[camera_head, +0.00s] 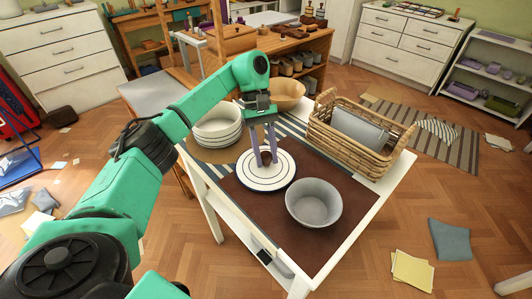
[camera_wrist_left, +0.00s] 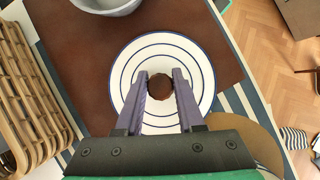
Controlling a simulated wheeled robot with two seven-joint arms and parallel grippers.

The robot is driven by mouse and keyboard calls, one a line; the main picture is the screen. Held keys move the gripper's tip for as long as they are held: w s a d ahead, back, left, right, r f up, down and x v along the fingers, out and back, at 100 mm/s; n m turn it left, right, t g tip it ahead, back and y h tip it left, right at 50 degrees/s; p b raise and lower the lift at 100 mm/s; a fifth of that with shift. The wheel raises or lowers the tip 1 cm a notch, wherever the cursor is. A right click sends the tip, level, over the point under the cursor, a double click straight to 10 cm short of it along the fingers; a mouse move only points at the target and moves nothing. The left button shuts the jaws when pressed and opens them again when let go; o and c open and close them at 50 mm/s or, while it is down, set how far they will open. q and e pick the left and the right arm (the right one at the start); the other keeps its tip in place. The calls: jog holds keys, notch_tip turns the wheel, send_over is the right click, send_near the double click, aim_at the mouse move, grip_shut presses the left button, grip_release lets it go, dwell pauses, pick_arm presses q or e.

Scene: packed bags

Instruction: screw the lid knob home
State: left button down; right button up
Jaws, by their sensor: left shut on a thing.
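The lid (camera_head: 252,177) is a round white disc with dark blue rings, lying flat on the brown mat; it also fills the middle of the left wrist view (camera_wrist_left: 190,70). The brown round knob (camera_head: 266,158) stands at its centre and shows clearly in the left wrist view (camera_wrist_left: 160,87). My left gripper (camera_head: 265,160) points down over the lid, its two purple fingers on either side of the knob. It is shut on the knob. Whether the knob's base meets the lid is hidden. My right gripper is out of view.
A grey bowl (camera_head: 314,204) sits on the brown mat (camera_head: 262,220) to the right of the lid. A stack of white bowls (camera_head: 217,125) stands behind left, with a wooden bowl (camera_head: 287,96) behind. A wicker basket (camera_head: 346,148) holding a grey item lies at right.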

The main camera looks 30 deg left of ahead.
pick_arm(q)
jog(key=c, duration=0.7)
grip_release()
